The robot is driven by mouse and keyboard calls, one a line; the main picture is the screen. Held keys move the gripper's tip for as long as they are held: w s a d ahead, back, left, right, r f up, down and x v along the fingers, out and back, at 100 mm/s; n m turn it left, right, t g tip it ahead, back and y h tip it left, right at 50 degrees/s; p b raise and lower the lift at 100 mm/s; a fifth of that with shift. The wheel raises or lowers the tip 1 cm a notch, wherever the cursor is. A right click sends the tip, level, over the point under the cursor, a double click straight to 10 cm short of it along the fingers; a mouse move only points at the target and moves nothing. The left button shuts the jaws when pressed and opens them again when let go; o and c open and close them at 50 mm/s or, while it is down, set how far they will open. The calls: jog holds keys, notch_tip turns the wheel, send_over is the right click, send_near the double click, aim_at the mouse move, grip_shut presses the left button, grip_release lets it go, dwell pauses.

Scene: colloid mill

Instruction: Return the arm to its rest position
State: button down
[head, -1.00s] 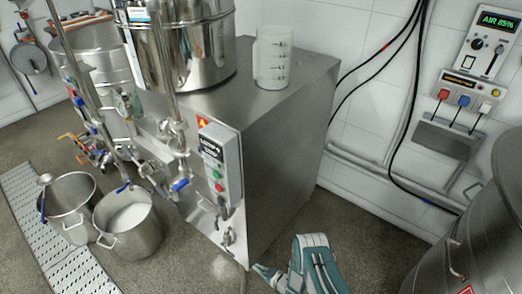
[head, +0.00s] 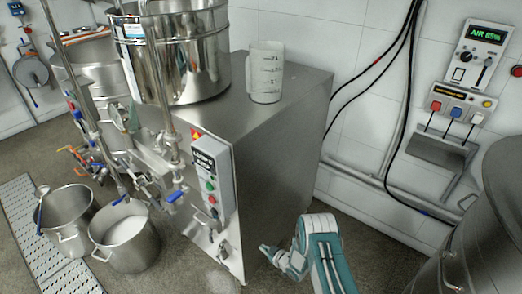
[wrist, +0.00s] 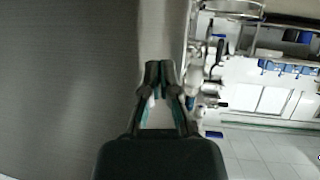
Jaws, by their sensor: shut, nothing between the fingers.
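My gripper (head: 266,250) is at the end of my teal and white arm, low in the head view. It is near the lower right corner of the steel mill cabinet (head: 283,150). In the wrist view, my gripper's dark fingers (wrist: 159,70) meet at the tips, with nothing between them. A broad grey surface (wrist: 65,80) fills the left of the wrist view. I cannot tell the gap between the fingers and the cabinet.
A control box (head: 212,180) and blue-handled valves are on the cabinet's front. A measuring jug (head: 266,72) stands on top. Two steel pots (head: 125,238) stand at left. A large steel drum (head: 485,220) is at right. Cables (head: 402,120) hang on the wall.

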jog(key=w+d+r+m+h, duration=0.1)
jog(key=w+d+r, duration=0.15)
jog(key=r, duration=0.45)
jog(key=w+d+r+h, duration=0.1)
jog(key=w+r+h, duration=0.1)
jog(key=w+r, duration=0.35)
jog(key=w+d+r+m+h, duration=0.1)
jog(key=r, duration=0.7)
jog(key=s+d+r+m+h, duration=0.2)
jog(key=s+d+r, duration=0.1)
jog(key=r, duration=0.8)
jog(key=s+d+r+m+h, duration=0.15)
jog(key=d+r, duration=0.25)
jog(key=r, duration=0.7)
jog(key=s+d+r+m+g+h, duration=0.2)
jog(key=s+d+r+m, duration=0.1)
jog(key=s+r, duration=1.2)
jog(key=s+m+g, duration=0.1)
jog(key=s+g, duration=0.1)
jog(key=s, duration=2.2)
jog(key=shift+a+r+y, duration=0.15)
jog(key=shift+a+y, duration=0.2)
